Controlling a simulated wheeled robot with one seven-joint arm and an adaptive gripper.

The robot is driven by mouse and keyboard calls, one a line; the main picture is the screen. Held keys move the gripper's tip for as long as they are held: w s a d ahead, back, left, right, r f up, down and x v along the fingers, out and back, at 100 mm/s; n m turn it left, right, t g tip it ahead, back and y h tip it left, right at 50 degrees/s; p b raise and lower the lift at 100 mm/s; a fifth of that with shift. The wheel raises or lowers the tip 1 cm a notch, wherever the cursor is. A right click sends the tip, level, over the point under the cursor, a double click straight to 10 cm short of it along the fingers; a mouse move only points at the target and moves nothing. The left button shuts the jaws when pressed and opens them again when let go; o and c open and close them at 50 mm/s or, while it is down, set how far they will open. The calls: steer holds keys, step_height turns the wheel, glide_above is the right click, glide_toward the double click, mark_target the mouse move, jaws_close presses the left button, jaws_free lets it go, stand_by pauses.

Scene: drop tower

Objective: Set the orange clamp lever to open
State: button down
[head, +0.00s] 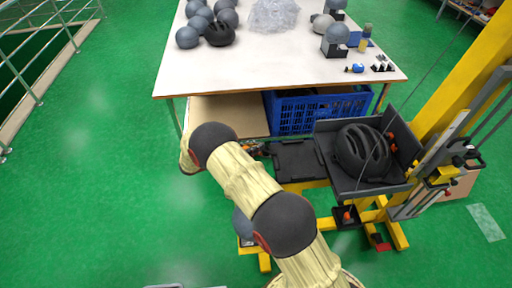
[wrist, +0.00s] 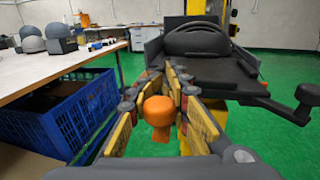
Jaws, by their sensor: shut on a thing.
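The orange clamp lever's rounded knob (wrist: 158,111) sits between the two finger pads of my gripper (wrist: 160,108) in the wrist view. The fingers are shut on it, one on each side. The rest of the lever below the knob is mostly hidden by the fingers. In the head view my gripper (head: 254,149) is largely hidden behind my arm, at the left side of the drop tower's black carriage plate (head: 297,160). The lever cannot be made out clearly there.
A black helmet (head: 361,150) lies in the black tray (head: 345,184) beside the yellow tower column (head: 462,75). A blue crate (head: 295,116) stands under the white table (head: 275,75), close behind my gripper.

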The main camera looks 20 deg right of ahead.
steer(key=m+g+b, duration=0.1)
steer(key=g, duration=0.1)
steer(key=m+g+b, duration=0.1)
steer(key=g, duration=0.1)
steer(key=w+m+g+y+b, duration=0.1)
steer(key=m+g, duration=0.1)
steer(key=shift+w+d, duration=0.1)
steer(key=shift+d, duration=0.2)
steer(key=c, duration=1.7)
jaws_free()
steer(key=shift+r+p, duration=0.1)
steer(key=shift+p, duration=0.2)
